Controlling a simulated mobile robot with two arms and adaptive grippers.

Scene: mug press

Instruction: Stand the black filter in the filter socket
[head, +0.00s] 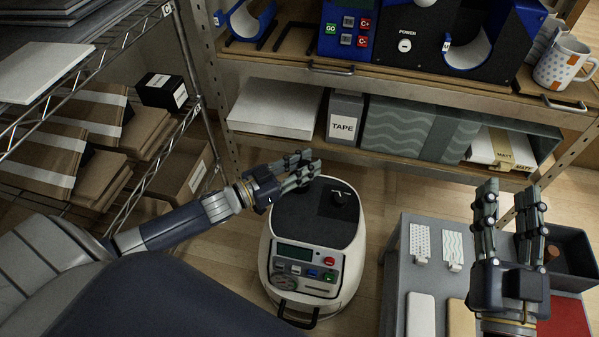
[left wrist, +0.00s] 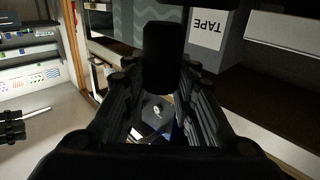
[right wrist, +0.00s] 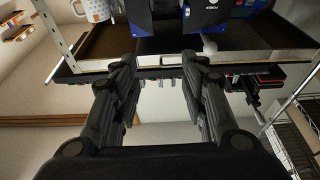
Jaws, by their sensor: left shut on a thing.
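My left gripper (head: 308,168) is shut over the back of the floor machine (head: 322,230), a pale rounded body with a dark top and a button panel. In the left wrist view a black block, which looks like the black filter (left wrist: 163,57), stands between the finger ends. In the head view the fingers hide it or it blends with the dark top. A small black knob-like part stands on the machine's top, beside a darker square patch; I cannot tell whether this is the filter socket. My right gripper (head: 508,200) is open and empty, fingers pointing up, above the grey cart.
The grey cart (head: 393,260) at the right holds patterned cards and a dark bin (head: 572,262). Behind the machine, a shelf holds a TAPE box (head: 345,117), a blue-and-black device (head: 440,40) and a mug (head: 566,62). A wire rack with boxes stands at the left.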

